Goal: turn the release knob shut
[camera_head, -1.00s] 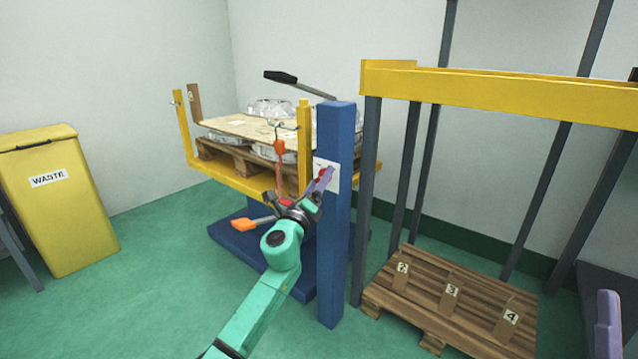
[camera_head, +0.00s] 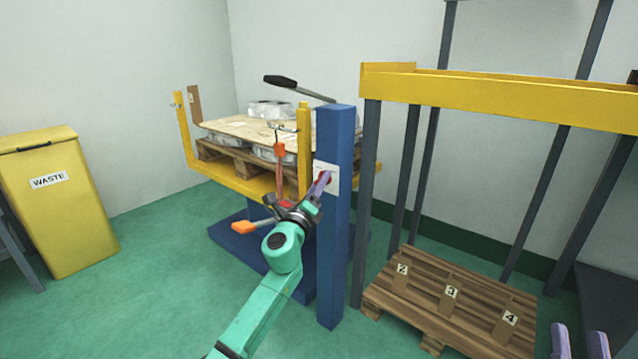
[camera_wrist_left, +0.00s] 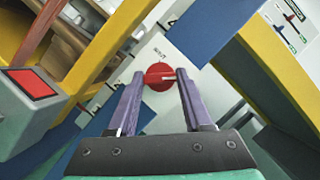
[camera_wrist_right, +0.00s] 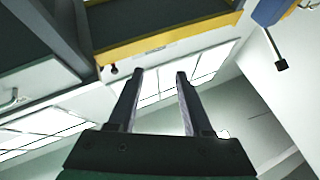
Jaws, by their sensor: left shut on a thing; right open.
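The red release knob (camera_wrist_left: 156,82) sits on a white plate (camera_wrist_left: 143,55) on the blue post (camera_head: 334,250). A pale line on the knob's face points to the right in the left wrist view. My left gripper (camera_wrist_left: 160,76) is shut on the knob, one purple finger at each side. In the head view the knob (camera_head: 327,178) is partly hidden by the left gripper (camera_head: 321,185). The small lettering on the plate is not readable. My right gripper (camera_head: 578,335) is open and empty at the bottom right; its spread fingers also show in the right wrist view (camera_wrist_right: 160,76).
A yellow lift platform (camera_head: 232,178) carries a wooden pallet with a board and castings (camera_head: 268,109) behind my left arm. A yellow-beamed rack (camera_head: 500,95) and numbered pallet (camera_head: 425,310) are right. A waste bin (camera_head: 55,215) is left.

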